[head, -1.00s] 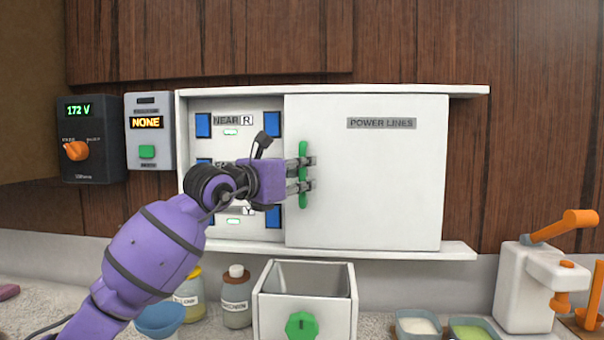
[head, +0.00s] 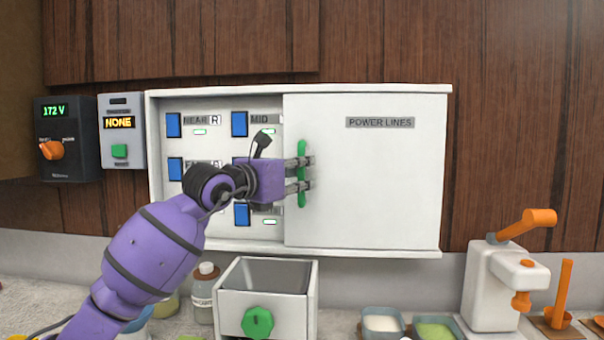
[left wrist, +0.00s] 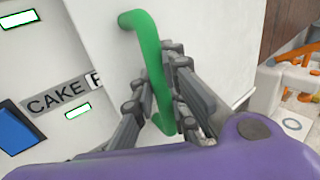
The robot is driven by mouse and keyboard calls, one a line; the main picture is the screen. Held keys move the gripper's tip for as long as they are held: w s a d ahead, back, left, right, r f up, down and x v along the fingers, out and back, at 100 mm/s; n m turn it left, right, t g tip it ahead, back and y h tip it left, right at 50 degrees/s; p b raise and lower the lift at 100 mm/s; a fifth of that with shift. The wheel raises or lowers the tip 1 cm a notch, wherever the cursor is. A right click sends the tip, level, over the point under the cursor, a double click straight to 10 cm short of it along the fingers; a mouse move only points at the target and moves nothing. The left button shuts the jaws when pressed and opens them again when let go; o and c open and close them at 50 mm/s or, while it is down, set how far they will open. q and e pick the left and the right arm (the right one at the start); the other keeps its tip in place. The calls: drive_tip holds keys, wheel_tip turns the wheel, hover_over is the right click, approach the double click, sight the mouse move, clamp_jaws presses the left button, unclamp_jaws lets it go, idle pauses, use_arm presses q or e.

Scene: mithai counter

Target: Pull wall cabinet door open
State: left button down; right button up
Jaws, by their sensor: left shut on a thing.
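The white wall cabinet (head: 215,245) hangs on the wood wall. Its white sliding door (head: 370,190), labelled POWER LINES, covers the right part and its right edge is near the cabinet's right end. The left part is uncovered and shows blue switches (head: 240,124) with labels. My left gripper (head: 304,174) is shut on the upright green handle (head: 302,148) at the door's left edge. In the left wrist view the fingers (left wrist: 168,105) lie on either side of the green handle (left wrist: 146,45). My right gripper is not in view.
A dark voltage box (head: 67,165) and a grey box (head: 121,160) hang left of the cabinet. Below stand a white drawer box (head: 240,308), a jar (head: 203,300) and small tubs (head: 382,325). A white press with an orange lever (head: 490,285) stands at the right.

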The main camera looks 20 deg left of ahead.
use_arm(q)
drive_tip(key=shift+f, duration=0.15)
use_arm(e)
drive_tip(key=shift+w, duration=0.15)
use_arm(q)
drive_tip(key=c, duration=2.1)
unclamp_jaws()
drive_tip(key=shift+o, duration=0.5)
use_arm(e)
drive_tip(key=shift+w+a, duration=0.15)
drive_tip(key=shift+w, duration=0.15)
use_arm(q)
drive_tip(key=shift+s, duration=0.25)
drive_tip(key=v, duration=1.1)
drive_tip(key=shift+s, duration=0.25)
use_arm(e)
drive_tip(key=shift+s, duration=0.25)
use_arm(q)
drive_tip(key=shift+a, duration=0.1)
